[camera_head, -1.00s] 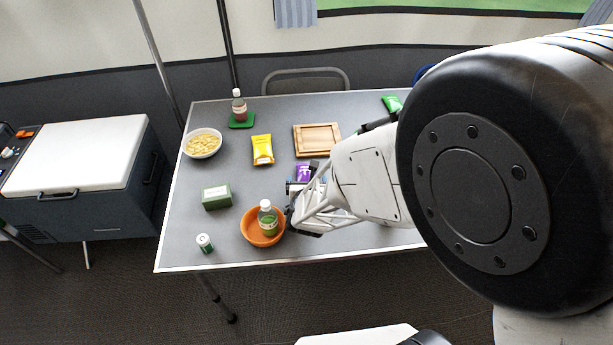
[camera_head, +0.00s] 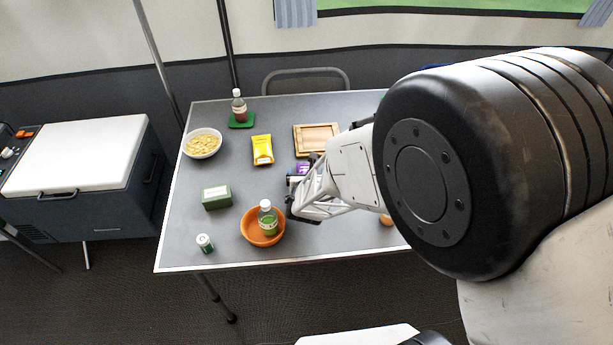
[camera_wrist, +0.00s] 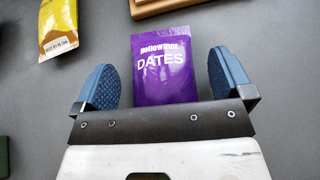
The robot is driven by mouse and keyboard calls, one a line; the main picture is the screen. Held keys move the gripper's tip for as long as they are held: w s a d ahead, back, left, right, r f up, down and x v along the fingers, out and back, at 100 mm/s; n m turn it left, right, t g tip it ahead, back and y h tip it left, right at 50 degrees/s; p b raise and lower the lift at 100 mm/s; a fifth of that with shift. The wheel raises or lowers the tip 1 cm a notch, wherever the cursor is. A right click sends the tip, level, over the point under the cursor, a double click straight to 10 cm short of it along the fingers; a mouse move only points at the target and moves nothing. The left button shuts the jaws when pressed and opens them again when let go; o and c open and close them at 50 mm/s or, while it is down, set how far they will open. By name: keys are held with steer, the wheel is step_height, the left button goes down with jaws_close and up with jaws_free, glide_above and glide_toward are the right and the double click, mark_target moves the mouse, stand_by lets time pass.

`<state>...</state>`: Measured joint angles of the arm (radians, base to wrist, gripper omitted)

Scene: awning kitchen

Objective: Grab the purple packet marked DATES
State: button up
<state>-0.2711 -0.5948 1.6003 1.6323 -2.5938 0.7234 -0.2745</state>
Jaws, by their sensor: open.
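The purple packet marked DATES (camera_wrist: 162,68) lies on the grey table between the two blue fingertips of my gripper (camera_wrist: 162,80) in the wrist view. The fingers are open, with a gap on each side of the packet. The packet's lower edge is hidden behind the gripper's dark front edge. In the head view only a small purple part of the packet (camera_head: 302,167) shows, beside my gripper (camera_head: 294,192); my arm hides the rest.
A yellow packet (camera_head: 262,150) lies to the left and a wooden tray (camera_head: 316,151) lies behind. An orange bowl (camera_head: 250,232) with a bottle (camera_head: 267,213) in it stands at the front left. A green box (camera_head: 216,197) stands further left.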

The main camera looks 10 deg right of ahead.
mark_target(306, 167)
steer(key=c, duration=1.1)
steer(key=shift+r, duration=0.2)
steer(key=shift+r, duration=0.5)
step_height(306, 167, up, 2)
steer(key=shift+r, duration=0.1)
steer(key=s+d, duration=0.1)
steer(key=s, duration=0.4)
steer(key=s+r, duration=0.1)
steer(key=s, duration=0.4)
steer(key=s+d, duration=0.1)
steer(key=s, duration=0.4)
steer(key=shift+s+d+r, duration=0.25)
steer(key=shift+s+d, duration=0.1)
steer(key=shift+s, duration=0.05)
